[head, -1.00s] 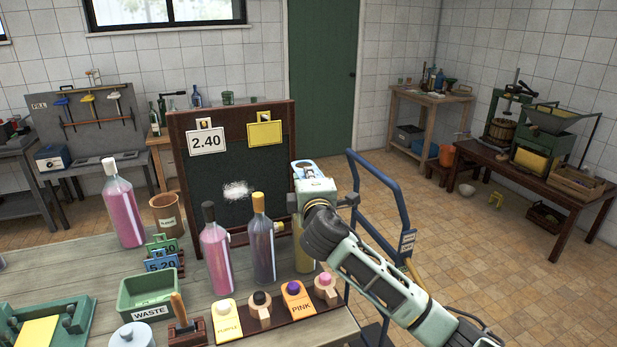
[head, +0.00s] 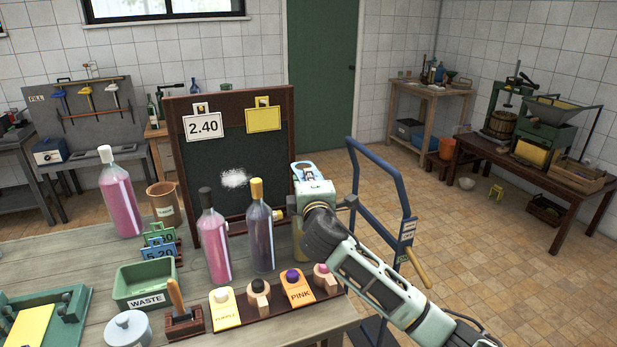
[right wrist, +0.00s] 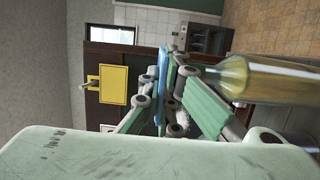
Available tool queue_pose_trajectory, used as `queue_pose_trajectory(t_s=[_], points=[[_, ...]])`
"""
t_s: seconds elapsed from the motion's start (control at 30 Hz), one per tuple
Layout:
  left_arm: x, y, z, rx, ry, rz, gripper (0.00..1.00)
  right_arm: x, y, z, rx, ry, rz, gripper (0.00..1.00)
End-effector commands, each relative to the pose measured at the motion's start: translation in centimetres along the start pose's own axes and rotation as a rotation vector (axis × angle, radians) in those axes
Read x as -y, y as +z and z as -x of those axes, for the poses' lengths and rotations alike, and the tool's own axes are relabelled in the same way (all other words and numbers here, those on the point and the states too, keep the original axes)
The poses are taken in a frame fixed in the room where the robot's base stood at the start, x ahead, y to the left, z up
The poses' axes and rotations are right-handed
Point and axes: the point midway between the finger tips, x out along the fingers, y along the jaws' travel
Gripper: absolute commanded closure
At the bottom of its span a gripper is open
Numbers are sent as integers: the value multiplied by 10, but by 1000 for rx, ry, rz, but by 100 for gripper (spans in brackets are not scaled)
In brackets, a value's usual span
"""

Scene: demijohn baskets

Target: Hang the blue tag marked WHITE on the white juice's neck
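The pale yellow bottle, the white juice (head: 299,245), stands at the right end of the bottle row, mostly hidden behind my right gripper (head: 310,178) in the head view. In the right wrist view the bottle (right wrist: 250,80) lies sideways in the picture, its neck pointing toward the fingers. My right gripper (right wrist: 165,100) is shut on a thin blue tag (right wrist: 163,75), seen almost edge-on. Its lettering cannot be read. The tag is close to the bottle's neck; whether they touch cannot be told. My left gripper is not in view.
A purple bottle (head: 261,240) and a pink bottle (head: 214,245) stand just left. A chalkboard (head: 240,140) rises behind them. A rack in front holds a yellow tag (head: 224,310), an orange PINK tag (head: 299,291) and stoppers. A green WASTE bin (head: 145,285) stands at left.

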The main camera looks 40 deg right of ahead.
Motion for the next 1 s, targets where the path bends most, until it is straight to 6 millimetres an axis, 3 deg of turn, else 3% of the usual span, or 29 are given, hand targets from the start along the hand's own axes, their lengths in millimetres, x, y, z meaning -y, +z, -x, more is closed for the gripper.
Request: queue_pose_trajectory(t_s=[0.27,1.0], points=[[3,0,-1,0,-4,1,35,2,0,0,0,0,-1,100],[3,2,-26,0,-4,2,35,38,0,0,0,-1,-1,100]])
